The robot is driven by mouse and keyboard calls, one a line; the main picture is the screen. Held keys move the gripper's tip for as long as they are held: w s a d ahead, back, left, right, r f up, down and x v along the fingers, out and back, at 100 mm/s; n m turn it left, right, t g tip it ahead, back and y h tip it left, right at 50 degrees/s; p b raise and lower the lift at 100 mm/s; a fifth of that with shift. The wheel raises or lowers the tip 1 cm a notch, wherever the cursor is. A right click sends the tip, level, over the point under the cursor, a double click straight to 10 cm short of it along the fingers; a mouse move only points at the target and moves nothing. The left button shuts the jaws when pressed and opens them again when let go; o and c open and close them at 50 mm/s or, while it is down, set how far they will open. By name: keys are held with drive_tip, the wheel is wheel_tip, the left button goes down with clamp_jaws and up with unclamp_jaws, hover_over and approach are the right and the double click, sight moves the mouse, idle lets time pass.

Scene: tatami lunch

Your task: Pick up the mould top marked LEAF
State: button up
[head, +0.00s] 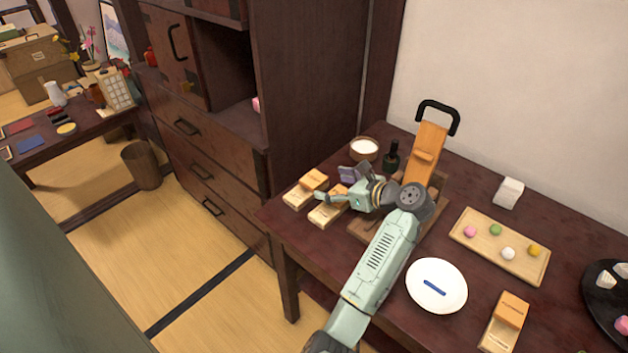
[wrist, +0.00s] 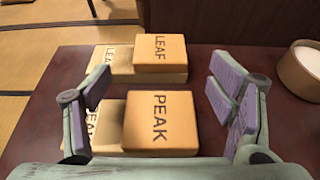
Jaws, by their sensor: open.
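The mould top marked LEAF (wrist: 160,48) is an orange-tan wooden block with dark letters, at the upper middle of the wrist view. It sits on the right part of a paler base (wrist: 112,65), also lettered LEAF. In the head view the LEAF top (head: 314,179) is at the table's left end. Nearer in the wrist view is the similar top marked PEAK (wrist: 160,122), on its own pale base. My gripper (wrist: 159,85) is open and empty, its purple-padded fingers to the left and right of the blocks. The LEAF top lies ahead, between and beyond the fingertips.
A white-filled round bowl (head: 364,148) and a dark bottle (head: 391,158) stand behind my gripper. A wooden press with a black handle (head: 438,108) stands beside my wrist. A white plate (head: 436,287), a sweets tray (head: 500,248) and another mould (head: 504,322) are to the right.

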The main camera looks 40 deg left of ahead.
sight(320, 182)
drive_tip(key=x, duration=0.4)
drive_tip(key=shift+a+f, duration=0.1)
drive_tip(key=shift+a, duration=0.1)
drive_tip(key=shift+c, duration=0.2)
drive_tip(key=c, duration=1.1)
